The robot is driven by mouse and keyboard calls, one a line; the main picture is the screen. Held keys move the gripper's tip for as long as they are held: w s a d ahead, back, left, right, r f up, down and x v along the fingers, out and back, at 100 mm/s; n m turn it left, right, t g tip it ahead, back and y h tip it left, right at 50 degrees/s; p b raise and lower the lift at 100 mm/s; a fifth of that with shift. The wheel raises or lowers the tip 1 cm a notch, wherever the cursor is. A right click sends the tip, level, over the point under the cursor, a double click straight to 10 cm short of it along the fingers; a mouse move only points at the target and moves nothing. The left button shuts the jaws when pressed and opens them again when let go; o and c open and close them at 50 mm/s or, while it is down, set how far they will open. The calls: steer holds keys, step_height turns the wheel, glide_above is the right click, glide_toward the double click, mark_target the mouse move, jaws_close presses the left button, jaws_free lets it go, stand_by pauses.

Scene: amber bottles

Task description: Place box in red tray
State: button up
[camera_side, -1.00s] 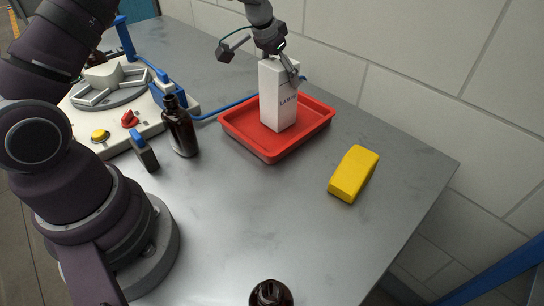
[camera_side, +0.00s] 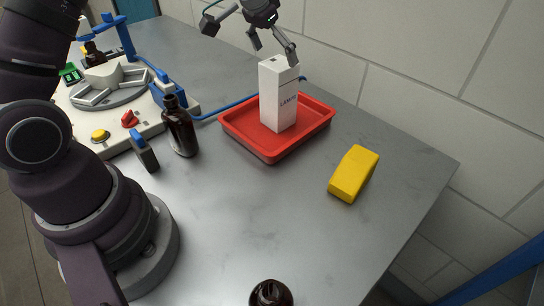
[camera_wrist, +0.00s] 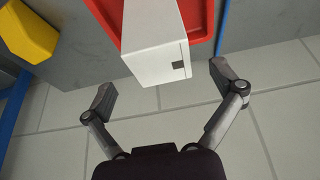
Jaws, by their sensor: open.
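The white box (camera_side: 278,98) stands upright in the red tray (camera_side: 312,131). Its printed side faces right in the side view. In the wrist view the box (camera_wrist: 155,42) shows its top and one side, with a strip of the tray (camera_wrist: 200,30) behind it. My gripper (camera_side: 275,45) is open and empty just above the box, its fingers apart and clear of it. The wrist view shows the open fingers (camera_wrist: 161,88) spread wide, with the box beyond them and not between them.
A yellow block (camera_side: 353,174) lies right of the tray; it also shows in the wrist view (camera_wrist: 30,33). A brown bottle (camera_side: 180,127) stands left of the tray. Another dark bottle (camera_side: 270,293) is at the front edge. A white machine (camera_side: 112,90) sits at left.

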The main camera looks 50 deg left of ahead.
steer(key=s+d+r, duration=0.2)
steer(key=s+r, duration=0.2)
steer(key=s, duration=0.3)
steer(key=s+d+r, duration=0.3)
steer(key=s+r, duration=0.2)
steer(key=s, duration=0.1)
steer(key=s+d+f+t, duration=0.1)
steer(key=s+f, duration=0.3)
steer(key=s, duration=0.4)
steer(key=shift+s, duration=0.2)
